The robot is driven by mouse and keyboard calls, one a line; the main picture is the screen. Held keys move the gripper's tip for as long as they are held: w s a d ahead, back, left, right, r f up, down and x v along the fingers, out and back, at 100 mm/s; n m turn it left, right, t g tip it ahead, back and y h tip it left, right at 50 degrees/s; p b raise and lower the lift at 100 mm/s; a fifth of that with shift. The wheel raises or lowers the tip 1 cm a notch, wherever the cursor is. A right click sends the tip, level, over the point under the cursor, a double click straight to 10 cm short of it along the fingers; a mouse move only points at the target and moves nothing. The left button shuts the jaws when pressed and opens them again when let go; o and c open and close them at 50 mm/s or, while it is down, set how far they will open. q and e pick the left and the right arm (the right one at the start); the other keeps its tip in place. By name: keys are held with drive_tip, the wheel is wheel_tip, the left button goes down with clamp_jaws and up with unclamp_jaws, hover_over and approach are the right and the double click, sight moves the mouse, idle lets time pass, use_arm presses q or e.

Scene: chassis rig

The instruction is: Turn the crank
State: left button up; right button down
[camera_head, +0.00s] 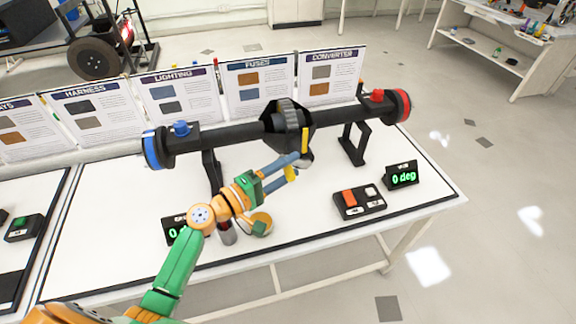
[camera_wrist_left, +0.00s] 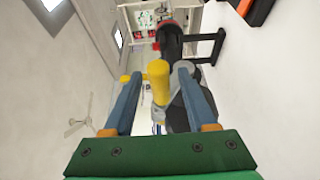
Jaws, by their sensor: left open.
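The crank has a yellow arm (camera_head: 305,140) on the front of the black housing (camera_head: 289,118) in the middle of the axle. Its yellow grip (camera_head: 291,173) sticks out towards me. My left gripper (camera_head: 293,167) is open at the crank, with its blue fingers reaching towards the housing. In the left wrist view the yellow grip (camera_wrist_left: 158,82) stands between the two fingertips of the left gripper (camera_wrist_left: 159,72), nearer the right one. I cannot tell whether a finger touches it. My right gripper is not in view.
The axle carries a blue end (camera_head: 152,149) and a red end (camera_head: 402,105) on black stands. A display (camera_head: 402,175) reads 0 deg. A button box (camera_head: 360,201) stands at the right front. A second display (camera_head: 174,231) is partly hidden by my arm. Poster panels (camera_head: 257,85) line the back.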

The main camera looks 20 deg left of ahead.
use_arm(q)
clamp_jaws()
idle(1.4)
